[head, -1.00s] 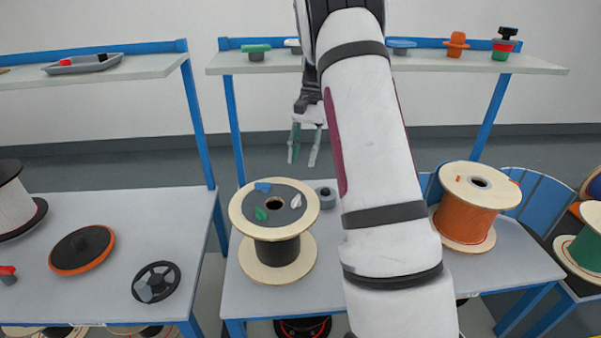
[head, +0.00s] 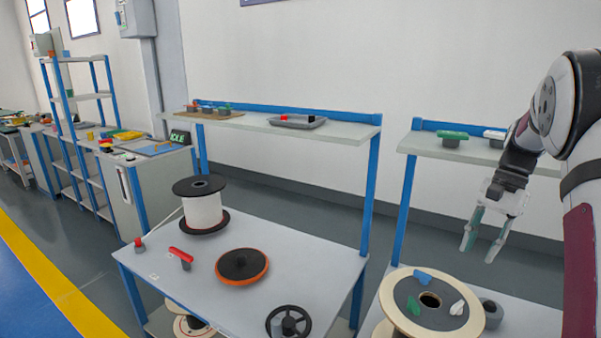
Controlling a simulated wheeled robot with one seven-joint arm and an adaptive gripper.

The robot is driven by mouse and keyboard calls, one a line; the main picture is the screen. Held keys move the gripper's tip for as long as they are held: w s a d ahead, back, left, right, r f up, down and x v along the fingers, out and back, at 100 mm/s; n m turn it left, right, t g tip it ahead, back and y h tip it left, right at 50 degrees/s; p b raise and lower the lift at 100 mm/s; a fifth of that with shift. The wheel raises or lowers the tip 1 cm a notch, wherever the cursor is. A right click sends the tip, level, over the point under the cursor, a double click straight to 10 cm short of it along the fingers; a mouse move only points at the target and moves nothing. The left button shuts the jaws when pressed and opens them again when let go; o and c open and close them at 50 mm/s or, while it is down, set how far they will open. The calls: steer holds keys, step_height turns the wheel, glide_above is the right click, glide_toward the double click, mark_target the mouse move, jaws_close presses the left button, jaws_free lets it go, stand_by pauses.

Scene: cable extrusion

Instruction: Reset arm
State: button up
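My gripper (head: 482,243) hangs at the right of the head view, fingers pointing down and apart, with nothing between them. It is in the air beyond the right-hand table, above and behind a wooden-flanged spool (head: 395,305). My white arm (head: 580,190) rises at the right edge, folded with its elbow high; its lower part is cut off by the frame.
The left table (head: 310,255) holds a white-wound spool (head: 202,212), an orange-black disc (head: 241,266), red-handled parts and a black handwheel (head: 289,322). A shelf (head: 345,130) above it bears a grey tray (head: 297,121). Open floor with a yellow stripe (head: 50,275) lies left.

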steer(key=s+a+r+n+t+h+p, duration=0.25)
steer(key=s+a+r+n, duration=0.35)
steer(key=s+a+r, duration=0.8)
steer(key=s+a+n+t+p, duration=0.1)
steer(key=s+a+n+p, duration=0.1)
steer(key=s, duration=0.6)
steer(key=s+a+n+t+h+p, duration=0.1)
steer(key=s+a+n+t+p, duration=0.1)
steer(key=s+a, duration=0.4)
steer(key=shift+s+a+n, duration=0.4)
steer(key=shift+s+n, duration=0.5)
steer(key=shift+s, duration=0.1)
steer(key=shift+t, duration=0.25)
steer(key=shift+c, duration=0.3)
